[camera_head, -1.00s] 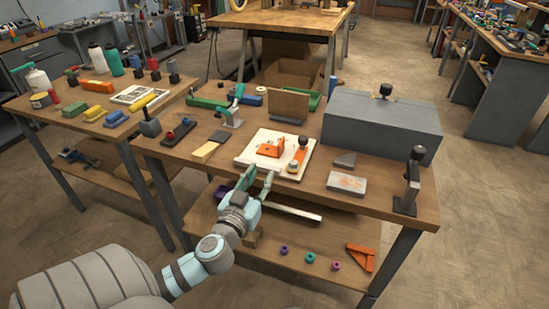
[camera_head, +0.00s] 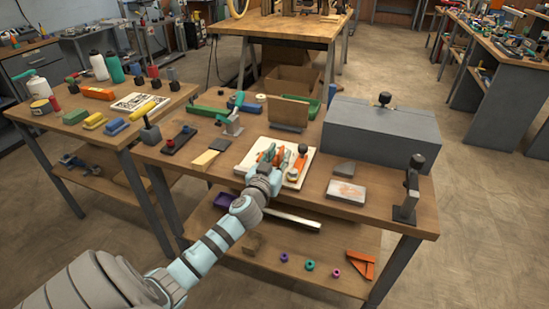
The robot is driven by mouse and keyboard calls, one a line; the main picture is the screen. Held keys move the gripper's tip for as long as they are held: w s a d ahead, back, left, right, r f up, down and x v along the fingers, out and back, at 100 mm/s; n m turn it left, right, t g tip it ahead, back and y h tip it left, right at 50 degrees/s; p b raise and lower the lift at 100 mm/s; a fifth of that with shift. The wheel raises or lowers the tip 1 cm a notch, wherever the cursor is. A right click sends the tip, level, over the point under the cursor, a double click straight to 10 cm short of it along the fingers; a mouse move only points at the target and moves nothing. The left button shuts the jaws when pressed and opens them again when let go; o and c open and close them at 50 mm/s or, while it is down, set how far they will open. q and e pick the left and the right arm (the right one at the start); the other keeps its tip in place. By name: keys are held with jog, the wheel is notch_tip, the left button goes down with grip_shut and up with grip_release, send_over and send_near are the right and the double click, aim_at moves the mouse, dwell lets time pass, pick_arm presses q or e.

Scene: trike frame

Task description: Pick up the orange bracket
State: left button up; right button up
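An orange bracket (camera_head: 262,156) lies on a white board (camera_head: 246,170) on the middle workbench. My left gripper (camera_head: 272,157) is over the board at the bracket, with its two pale green fingers apart. The fingers and wrist cover much of the bracket, and I cannot see whether they touch it. An orange triangular frame (camera_head: 361,266) lies on the lower shelf. My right gripper is not in view.
A tool with an orange handle and black knob (camera_head: 301,155) stands on the board close right of the gripper. A big grey box (camera_head: 380,135) is behind right. A grey block (camera_head: 346,192) and a black stand (camera_head: 410,190) are to the right.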

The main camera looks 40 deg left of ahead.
pick_arm(q)
grip_shut()
